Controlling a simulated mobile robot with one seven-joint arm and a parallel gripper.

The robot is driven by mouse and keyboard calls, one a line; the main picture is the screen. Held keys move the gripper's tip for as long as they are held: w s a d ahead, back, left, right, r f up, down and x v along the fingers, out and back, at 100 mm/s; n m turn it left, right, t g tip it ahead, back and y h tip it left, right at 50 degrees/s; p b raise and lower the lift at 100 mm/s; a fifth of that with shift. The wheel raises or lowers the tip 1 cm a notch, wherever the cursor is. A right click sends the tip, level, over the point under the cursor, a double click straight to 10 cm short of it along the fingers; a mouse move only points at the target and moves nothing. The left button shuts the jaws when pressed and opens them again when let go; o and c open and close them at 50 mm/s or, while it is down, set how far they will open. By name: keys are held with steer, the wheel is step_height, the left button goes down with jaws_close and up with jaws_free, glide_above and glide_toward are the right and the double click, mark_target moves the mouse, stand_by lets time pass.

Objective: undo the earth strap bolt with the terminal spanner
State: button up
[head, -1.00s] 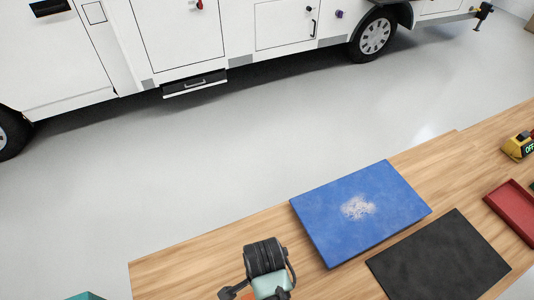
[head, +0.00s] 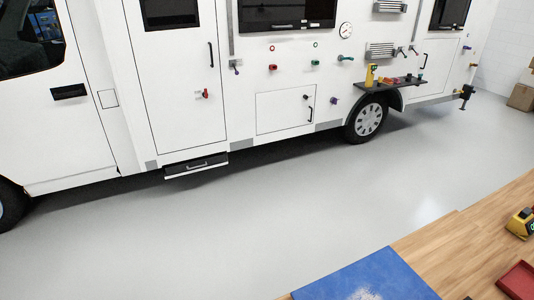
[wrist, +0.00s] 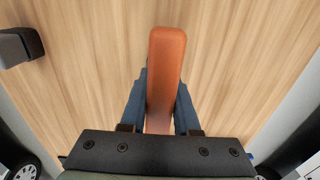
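In the wrist view my gripper (wrist: 162,92) has its two blue fingers on either side of a long orange bar or handle (wrist: 166,62), and looks closed on it. This may be the terminal spanner; its working end does not show. A wood-grain surface lies beyond it. My gripper is not in the head view now. I cannot pick out the earth strap bolt in either view.
The white motorhome (head: 285,75) stands across the grey floor (head: 240,220), with a locker door (head: 284,112) and a small shelf (head: 380,86). The wooden bench (head: 450,250) holds a blue mat (head: 370,275), a red tray (head: 518,280) and a yellow device (head: 520,222).

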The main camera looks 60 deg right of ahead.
jaws_close()
steer(key=shift+r, duration=0.1)
step_height(320, 180, up, 9)
steer(key=shift+w+f+b, duration=0.1)
steer(key=shift+f+b, duration=0.05)
steer(key=shift+b, duration=0.25)
steer(key=shift+r, duration=0.6)
jaws_free()
jaws_close()
